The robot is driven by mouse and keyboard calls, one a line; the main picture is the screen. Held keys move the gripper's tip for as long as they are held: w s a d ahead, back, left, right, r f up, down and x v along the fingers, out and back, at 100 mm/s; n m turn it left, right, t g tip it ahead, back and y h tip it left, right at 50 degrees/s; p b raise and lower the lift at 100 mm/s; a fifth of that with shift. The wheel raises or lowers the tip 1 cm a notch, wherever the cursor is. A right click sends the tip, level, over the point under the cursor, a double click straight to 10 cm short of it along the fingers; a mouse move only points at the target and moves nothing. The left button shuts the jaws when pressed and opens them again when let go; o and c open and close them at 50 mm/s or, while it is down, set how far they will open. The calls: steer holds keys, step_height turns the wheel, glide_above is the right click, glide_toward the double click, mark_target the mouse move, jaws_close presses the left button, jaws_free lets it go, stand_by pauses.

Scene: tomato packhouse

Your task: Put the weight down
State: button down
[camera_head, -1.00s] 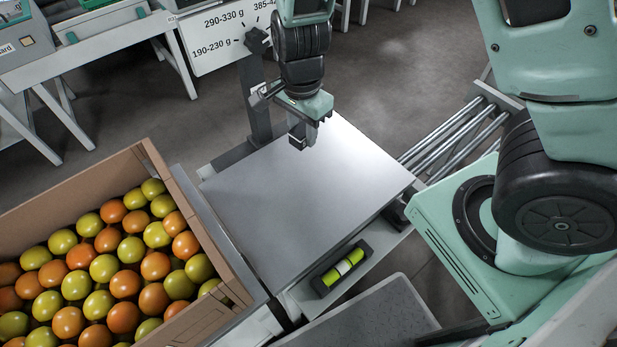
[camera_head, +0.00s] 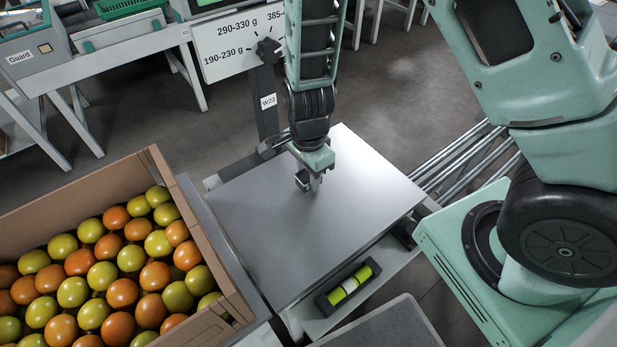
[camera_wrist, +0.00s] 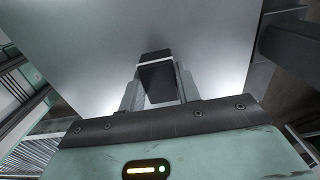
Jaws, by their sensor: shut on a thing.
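The weight is a small dark block with a pale edge, seen in the wrist view (camera_wrist: 157,77) between my two fingers. In the head view the weight (camera_head: 302,181) is small and partly hidden by my fingers. The plate also fills the upper part of the wrist view (camera_wrist: 95,45). I cannot tell whether the weight's underside touches the plate.
A cardboard box (camera_head: 205,235) of green and orange tomatoes stands left of the scale. A yellow-green level vial (camera_head: 349,285) sits at the scale's front edge. A post with a dial and a weight-range sign (camera_head: 232,45) rises behind. The rest of the plate is bare.

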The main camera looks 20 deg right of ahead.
steer(key=shift+f, duration=0.45)
steer(key=shift+f, duration=0.15)
steer(key=c, duration=1)
jaws_free()
